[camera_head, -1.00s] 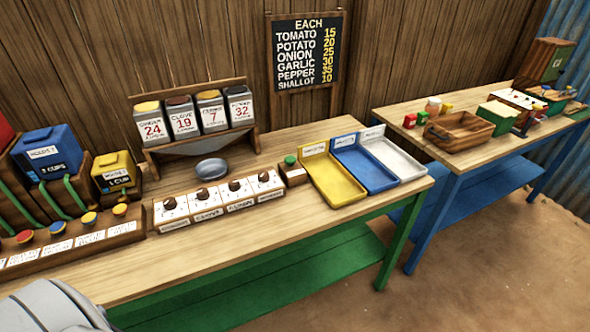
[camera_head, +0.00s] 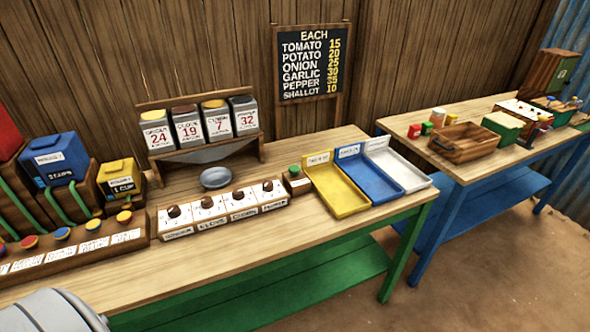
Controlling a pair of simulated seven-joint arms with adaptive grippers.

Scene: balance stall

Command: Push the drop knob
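A small wooden block with a round green knob (camera_head: 294,170) stands on the near table, between a row of dials and the coloured trays. It may be the drop knob, but its label is too small to read. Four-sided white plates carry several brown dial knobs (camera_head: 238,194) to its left. A grey metal bowl (camera_head: 215,178) sits behind the dials, under a rack of spice bins (camera_head: 201,122) marked 24, 19, 7 and 32. Neither gripper shows; only a grey rounded part of my own body is at the lower left.
Yellow (camera_head: 336,190), blue (camera_head: 368,175) and white (camera_head: 400,164) trays stand right of the green knob. Blue and yellow dispensers (camera_head: 58,158) with coloured buttons are at the left. The table's front strip is clear. A second table (camera_head: 480,163) holds a wooden crate.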

